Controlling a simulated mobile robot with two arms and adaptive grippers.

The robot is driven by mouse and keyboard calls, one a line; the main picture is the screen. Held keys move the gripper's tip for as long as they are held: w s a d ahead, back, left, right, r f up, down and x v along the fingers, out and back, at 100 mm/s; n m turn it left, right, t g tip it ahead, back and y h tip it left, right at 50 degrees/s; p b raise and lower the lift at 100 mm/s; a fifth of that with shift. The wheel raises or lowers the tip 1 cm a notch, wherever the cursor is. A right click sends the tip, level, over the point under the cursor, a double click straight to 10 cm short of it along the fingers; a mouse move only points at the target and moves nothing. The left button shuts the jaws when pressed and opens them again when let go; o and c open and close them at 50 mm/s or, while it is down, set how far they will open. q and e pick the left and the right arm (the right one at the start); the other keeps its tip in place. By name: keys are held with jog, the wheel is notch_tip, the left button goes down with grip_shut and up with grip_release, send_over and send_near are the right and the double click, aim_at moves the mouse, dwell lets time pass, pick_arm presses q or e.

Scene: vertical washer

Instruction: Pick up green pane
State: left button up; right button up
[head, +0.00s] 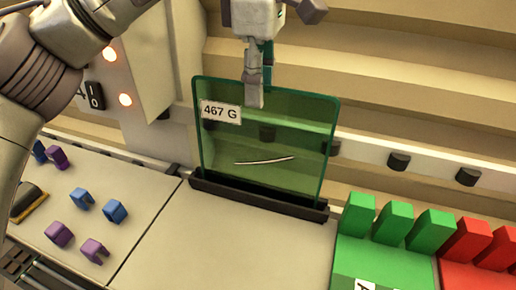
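The green pane (228,146) is see-through, with a white label reading "467 G" near its upper left corner. It stands nearly upright with its lower edge in a dark slotted holder (258,198). My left gripper (257,92) points down at the middle of the pane's top edge. One grey finger overlaps the front of the pane just below that edge. The other finger is mostly hidden behind it, so I cannot tell whether they are shut on the pane. My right gripper is out of view.
Green blocks (390,225) and red blocks (476,241) stand in racks at lower right. Several small blue and purple clips (59,234) lie on the left work surface. A switch panel (96,96) with lit lamps is behind. The light surface before the holder is clear.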

aim_at(259, 119)
pick_arm(q)
jog(key=shift+f, duration=0.5)
notch_tip(259, 119, down, 4)
jog(key=shift+f+p, duration=0.15)
jog(key=shift+p, duration=0.8)
jog(key=shift+w+f, duration=0.1)
jog(key=shift+f, duration=0.2)
jog(key=shift+c, duration=0.6)
grip_shut()
jog(key=shift+s+r, duration=0.2)
